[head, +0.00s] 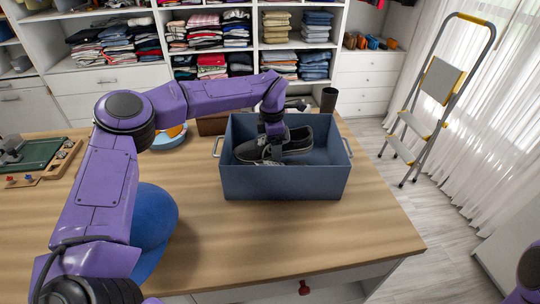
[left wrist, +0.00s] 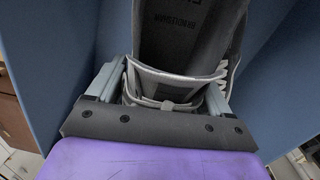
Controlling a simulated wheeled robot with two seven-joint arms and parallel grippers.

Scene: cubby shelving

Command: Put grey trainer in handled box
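The handled box (head: 285,186) is an open blue-grey box with a handle at each end, standing on the wooden table. The dark grey trainer (head: 297,140), with a pale sole edge, is inside its walls. Whether the sole touches the box floor is hidden. My right gripper is out of view.
A green board set (head: 38,158) lies at the left, a light blue bowl (head: 170,138) and a dark cup (head: 328,100) behind. The table (head: 350,235) is clear in front of the box. A stepladder (head: 435,95) stands at right.

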